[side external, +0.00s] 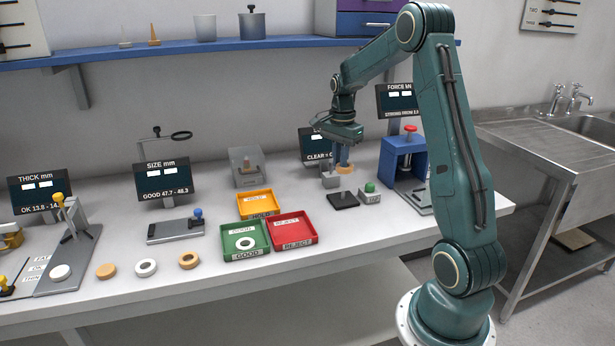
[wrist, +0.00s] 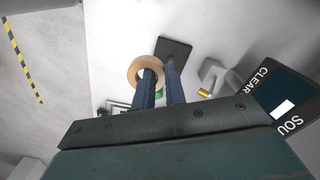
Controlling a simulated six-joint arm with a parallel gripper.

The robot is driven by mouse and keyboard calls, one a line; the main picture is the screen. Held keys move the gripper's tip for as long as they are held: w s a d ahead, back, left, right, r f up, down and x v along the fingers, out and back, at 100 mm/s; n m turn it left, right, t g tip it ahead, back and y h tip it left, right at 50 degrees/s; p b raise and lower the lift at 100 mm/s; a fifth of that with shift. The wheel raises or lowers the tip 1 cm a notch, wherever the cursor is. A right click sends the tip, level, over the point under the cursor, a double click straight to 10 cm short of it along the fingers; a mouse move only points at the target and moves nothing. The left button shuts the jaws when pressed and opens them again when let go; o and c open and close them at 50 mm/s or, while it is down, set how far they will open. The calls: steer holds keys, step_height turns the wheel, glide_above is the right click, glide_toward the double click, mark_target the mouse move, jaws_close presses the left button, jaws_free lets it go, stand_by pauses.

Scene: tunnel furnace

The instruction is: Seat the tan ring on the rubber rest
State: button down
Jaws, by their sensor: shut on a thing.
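The tan ring (side external: 345,169) hangs at the tips of my gripper (side external: 342,162), above the bench in the side view. In the wrist view the ring (wrist: 133,72) shows its open hole. One finger of my gripper (wrist: 161,72) appears to go into the hole and the other lies outside, so the jaws are shut on the ring's wall. The rubber rest, a flat black square pad (side external: 343,201), lies on the bench below and in front of the ring. It also shows in the wrist view (wrist: 176,49), beyond the fingers. The ring looks apart from the pad.
A grey block with a green button (side external: 369,195) stands right of the pad, and a small metal block (side external: 330,179) behind it. A blue press (side external: 402,157) is at right. Red (side external: 293,243), green (side external: 230,253) and yellow (side external: 258,215) trays lie left.

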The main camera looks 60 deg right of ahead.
steer(key=w+d+f, duration=0.1)
steer(key=d+f, duration=0.4)
steer(key=shift+w+d+f, duration=0.15)
steer(key=shift+w+f, duration=0.2)
steer(key=shift+w, duration=0.05)
steer(key=shift+f, duration=0.1)
steer(key=shift+f, duration=1.7)
steer(key=shift+f, duration=0.25)
